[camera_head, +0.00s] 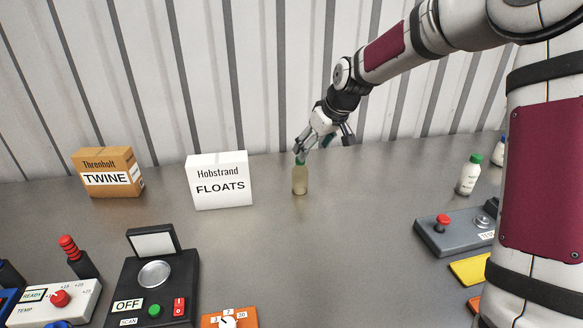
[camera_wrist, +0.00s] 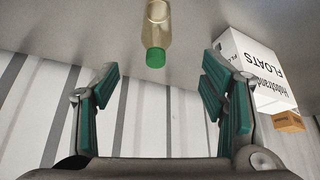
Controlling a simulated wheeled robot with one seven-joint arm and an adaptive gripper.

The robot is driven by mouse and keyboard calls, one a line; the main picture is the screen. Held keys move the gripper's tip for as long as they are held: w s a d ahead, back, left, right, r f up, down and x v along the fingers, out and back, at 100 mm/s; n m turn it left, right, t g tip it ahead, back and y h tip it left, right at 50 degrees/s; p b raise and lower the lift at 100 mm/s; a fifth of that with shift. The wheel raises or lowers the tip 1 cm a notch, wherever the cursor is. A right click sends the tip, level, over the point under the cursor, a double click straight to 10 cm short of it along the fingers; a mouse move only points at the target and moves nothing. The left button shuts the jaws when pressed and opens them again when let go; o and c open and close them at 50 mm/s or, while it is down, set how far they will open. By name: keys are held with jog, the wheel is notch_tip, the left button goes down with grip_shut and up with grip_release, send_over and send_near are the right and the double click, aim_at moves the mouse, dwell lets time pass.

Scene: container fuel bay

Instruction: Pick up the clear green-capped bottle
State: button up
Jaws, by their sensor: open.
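The clear bottle (camera_head: 300,180) stands upright on the grey table in the head view, with a yellowish tint. One finger of my gripper (camera_head: 324,143) overlaps its green cap there, so the cap is partly hidden. In the wrist view the bottle (camera_wrist: 158,24) is at the top centre, its green cap (camera_wrist: 155,58) pointing toward me. My gripper also shows in the wrist view (camera_wrist: 160,82), its green-padded fingers spread wide and empty. The cap lies ahead of the gap between the fingers, apart from both in that view.
A white FLOATS box (camera_head: 220,181) stands left of the bottle, and a brown TWINE box (camera_head: 108,172) farther left. A white green-capped bottle (camera_head: 468,177) stands at the right. Control boxes line the front edge. A ribbed wall (camera_head: 230,75) rises behind.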

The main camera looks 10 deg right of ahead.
aim_at(297, 168)
jog(key=x, duration=0.3)
jog(key=w+x, duration=0.1)
jog(key=x, duration=0.5)
jog(key=shift+w, duration=0.35)
jog(key=shift+x, duration=2.6)
jog(key=shift+w+a+r, duration=0.1)
jog(key=shift+w, duration=0.05)
jog(key=shift+c, duration=0.3)
jog(key=c, duration=1.4)
